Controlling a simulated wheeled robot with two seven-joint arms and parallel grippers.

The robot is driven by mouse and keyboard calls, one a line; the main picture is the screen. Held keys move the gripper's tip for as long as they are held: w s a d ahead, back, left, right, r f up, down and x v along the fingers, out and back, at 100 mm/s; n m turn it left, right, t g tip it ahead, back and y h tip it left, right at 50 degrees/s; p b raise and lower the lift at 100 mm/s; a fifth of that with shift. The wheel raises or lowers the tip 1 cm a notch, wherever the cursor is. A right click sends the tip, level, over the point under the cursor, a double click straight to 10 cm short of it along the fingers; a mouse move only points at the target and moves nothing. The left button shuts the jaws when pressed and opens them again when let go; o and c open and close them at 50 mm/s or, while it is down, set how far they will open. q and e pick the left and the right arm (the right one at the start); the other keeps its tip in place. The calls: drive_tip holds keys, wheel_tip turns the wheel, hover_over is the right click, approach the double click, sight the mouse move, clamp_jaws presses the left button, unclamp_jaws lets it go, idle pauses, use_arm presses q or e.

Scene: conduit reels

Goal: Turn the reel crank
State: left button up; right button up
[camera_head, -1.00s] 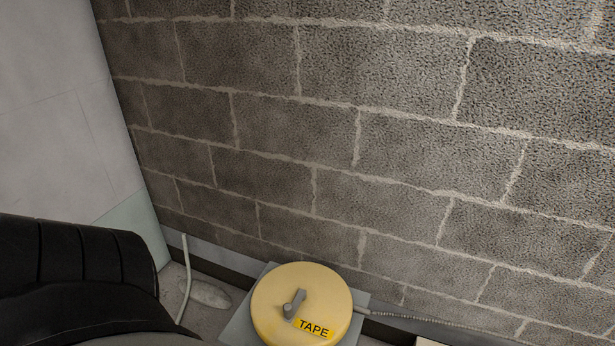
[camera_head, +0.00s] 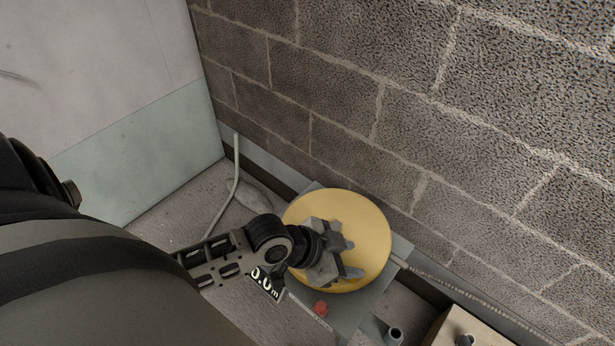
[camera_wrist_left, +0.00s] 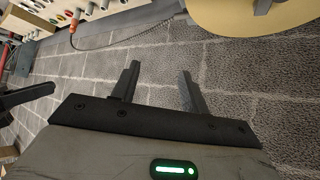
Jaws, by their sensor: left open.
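The yellow round reel (camera_head: 372,225) sits on a grey base plate (camera_head: 403,250) by the block wall. My left gripper (camera_head: 350,257) is over the reel's face in the head view, with its fingers open and pointing right. It hides the middle of the reel, so I cannot make out the crank there. In the left wrist view the open fingers (camera_wrist_left: 160,85) are apart with nothing between them. The reel's edge (camera_wrist_left: 225,20) shows at the top right there, beyond the fingertips, with a grey piece of the crank (camera_wrist_left: 262,6) at the frame's edge.
A small display reading 0.0 m (camera_head: 265,283) and a red knob (camera_head: 320,308) are in front of the reel. A pale tube (camera_head: 236,165) rises at the left.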

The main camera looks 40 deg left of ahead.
use_arm(q)
drive_tip(key=w+a+f+m+g+b, duration=0.3)
drive_tip(key=w+a+f+m+b, duration=0.2)
drive_tip(key=a+f+b, duration=0.15)
drive_tip(key=a+r+m+g+y+b, duration=0.25)
drive_tip(key=a+r+b, duration=0.25)
drive_tip(key=a, duration=0.7)
drive_tip(key=shift+m+g+h, duration=0.25)
drive_tip(key=shift+g+h, duration=0.2)
drive_tip(key=b+x, duration=0.2)
drive_tip(key=x, duration=0.2)
drive_tip(key=b+x, duration=0.2)
drive_tip(key=x, duration=0.3)
drive_tip(key=b+x, duration=0.1)
drive_tip(key=x, duration=0.4)
drive_tip(key=shift+w+d+f+b, duration=0.15)
drive_tip(key=shift+w+d+b, duration=0.05)
drive_tip(key=shift+d+b, duration=0.2)
drive_tip(key=shift+d+f, duration=0.2)
drive_tip(key=shift+f, duration=0.2)
use_arm(e)
drive_tip(key=w+a+f+t+y, duration=0.1)
drive_tip(key=a+f+t+y, duration=0.1)
drive_tip(key=a+f, duration=0.3)
drive_tip(key=shift+f+m+t+y, duration=0.3)
drive_tip(key=shift+f+y, duration=0.4)
drive_tip(key=shift+y, duration=0.2)
drive_tip(key=shift+w, duration=0.1)
